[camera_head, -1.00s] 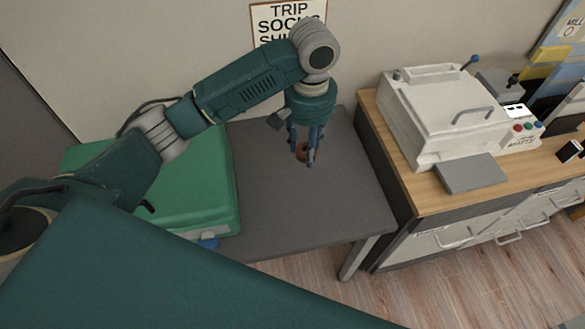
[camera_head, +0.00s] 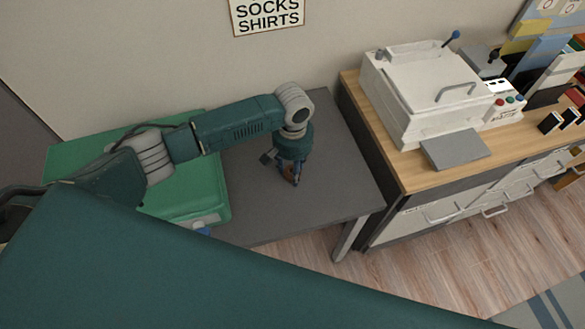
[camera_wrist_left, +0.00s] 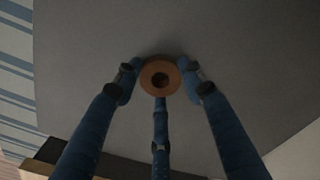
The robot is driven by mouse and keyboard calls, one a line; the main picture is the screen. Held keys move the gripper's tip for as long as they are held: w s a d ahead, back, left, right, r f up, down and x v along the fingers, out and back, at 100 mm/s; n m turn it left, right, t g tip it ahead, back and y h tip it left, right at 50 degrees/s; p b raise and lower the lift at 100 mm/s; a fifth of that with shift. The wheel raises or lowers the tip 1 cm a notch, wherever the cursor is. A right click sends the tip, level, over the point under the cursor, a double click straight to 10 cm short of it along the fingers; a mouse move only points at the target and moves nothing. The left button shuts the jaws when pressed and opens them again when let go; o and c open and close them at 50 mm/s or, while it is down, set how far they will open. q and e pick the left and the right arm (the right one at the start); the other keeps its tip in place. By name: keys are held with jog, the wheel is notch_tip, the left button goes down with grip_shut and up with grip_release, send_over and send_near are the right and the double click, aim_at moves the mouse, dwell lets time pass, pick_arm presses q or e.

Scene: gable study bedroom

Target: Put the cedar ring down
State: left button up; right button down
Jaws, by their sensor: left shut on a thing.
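The cedar ring (camera_wrist_left: 160,77) is a small brown ring with a dark hole, seen in the left wrist view between the blue fingers. My left gripper (camera_wrist_left: 160,90) is shut on it. In the head view the left gripper (camera_head: 291,176) points down over the dark grey table (camera_head: 335,190), close to its surface. Only a little of the ring shows there behind the fingers. I cannot tell whether the ring touches the table top. My right gripper is not in view.
A green case (camera_head: 190,190) lies on the table's left part. A wooden-topped cabinet (camera_head: 410,172) with a white machine (camera_head: 420,95) stands to the right. The grey table is bare around the gripper, mostly to its right and front.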

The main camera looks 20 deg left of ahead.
pick_arm(q)
jog(key=shift+f, duration=0.1)
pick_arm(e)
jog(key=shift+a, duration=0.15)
pick_arm(q)
jog(key=o, duration=1)
jog(key=shift+c, duration=0.2)
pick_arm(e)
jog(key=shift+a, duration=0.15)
pick_arm(q)
notch_tip(320, 180, up, 12)
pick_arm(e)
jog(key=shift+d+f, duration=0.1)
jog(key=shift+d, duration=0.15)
